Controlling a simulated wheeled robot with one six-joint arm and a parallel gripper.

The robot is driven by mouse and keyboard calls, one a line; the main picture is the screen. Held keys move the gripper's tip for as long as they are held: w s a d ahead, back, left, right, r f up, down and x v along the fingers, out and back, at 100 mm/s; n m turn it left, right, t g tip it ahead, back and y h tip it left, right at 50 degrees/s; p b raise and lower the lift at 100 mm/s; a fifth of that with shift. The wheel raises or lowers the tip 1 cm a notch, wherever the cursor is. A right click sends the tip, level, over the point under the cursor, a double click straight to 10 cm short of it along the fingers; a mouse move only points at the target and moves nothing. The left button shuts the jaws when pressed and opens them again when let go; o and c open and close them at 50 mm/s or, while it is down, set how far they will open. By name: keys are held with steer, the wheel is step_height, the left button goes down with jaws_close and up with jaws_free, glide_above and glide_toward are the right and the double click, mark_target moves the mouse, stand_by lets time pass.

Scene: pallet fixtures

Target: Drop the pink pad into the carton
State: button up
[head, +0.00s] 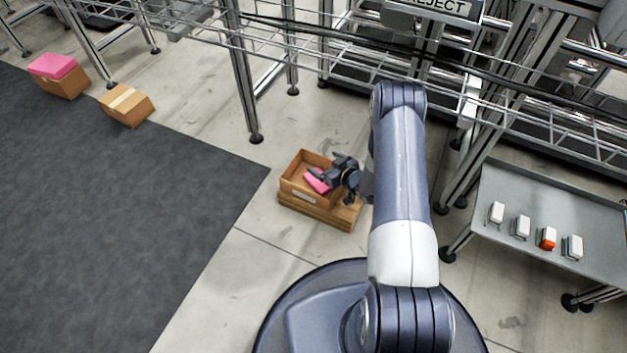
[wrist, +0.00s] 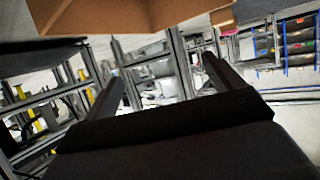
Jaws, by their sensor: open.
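The carton (head: 288,187) is an open brown box with a pale label, on a low wooden base in the middle of the head view. A pink pad (head: 315,183) shows inside it, tilted, near the side by my gripper; a dark finger partly hides it. My gripper (head: 325,166) is open, with its fingers over the carton's opening. Whether a finger touches the pad cannot be told. In the wrist view the two open fingers (wrist: 165,78) have nothing between them, and a brown carton wall (wrist: 130,15) crosses the top. The pad does not show there.
A brown box (head: 66,86) with a pink top (head: 52,66) and a taped box (head: 126,105) stand at upper left by the dark mat (head: 110,210). Metal racks (head: 290,40) rise behind the carton. A grey table (head: 510,205) with several small white blocks stands at right.

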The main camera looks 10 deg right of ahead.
steer(key=p+v, duration=0.3)
steer(key=v, duration=0.7)
steer(key=b+x, duration=0.4)
steer(key=x, duration=0.7)
steer(key=shift+s+r+p, duration=0.1)
steer(key=shift+r+p, duration=1.55)
steer(key=shift+r, duration=1.25)
